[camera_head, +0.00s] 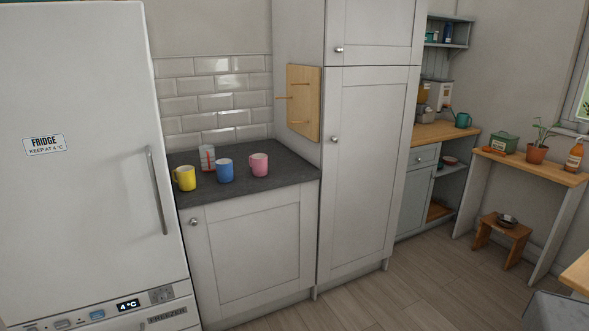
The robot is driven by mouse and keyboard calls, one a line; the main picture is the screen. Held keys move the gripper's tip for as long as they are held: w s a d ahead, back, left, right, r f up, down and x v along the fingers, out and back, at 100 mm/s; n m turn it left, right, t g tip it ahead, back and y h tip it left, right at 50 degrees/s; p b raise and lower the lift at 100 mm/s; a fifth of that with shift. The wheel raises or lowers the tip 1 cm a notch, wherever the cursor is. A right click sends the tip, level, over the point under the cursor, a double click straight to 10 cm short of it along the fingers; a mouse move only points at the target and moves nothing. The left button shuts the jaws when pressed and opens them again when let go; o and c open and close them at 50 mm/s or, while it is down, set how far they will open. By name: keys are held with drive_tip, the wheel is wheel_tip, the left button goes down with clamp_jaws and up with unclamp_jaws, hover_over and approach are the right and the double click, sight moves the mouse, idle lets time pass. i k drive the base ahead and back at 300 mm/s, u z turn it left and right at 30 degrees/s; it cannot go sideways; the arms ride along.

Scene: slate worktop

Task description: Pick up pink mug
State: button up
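The pink mug (259,165) stands upright on the slate worktop (262,188). It is the rightmost of the mugs there, and its handle points left. A blue mug (225,171) stands to its left, with a small gap between them. A yellow mug (185,178) stands farther left, near the fridge. A pale cup with a red mark (207,157) stands behind the blue and yellow mugs. My gripper is not in view.
A white fridge (80,200) borders the worktop on the left. A tall cabinet (365,160) with a wooden peg board (304,103) borders it on the right. White tiles (215,101) are behind. The wooden floor (400,295) in front is clear.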

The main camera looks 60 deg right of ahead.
sight(258, 162)
drive_tip(key=z, duration=0.2)
drive_tip(key=k, duration=0.8)
drive_tip(key=z, duration=0.65)
drive_tip(key=i, duration=1.55)
drive_tip(key=u, duration=0.3)
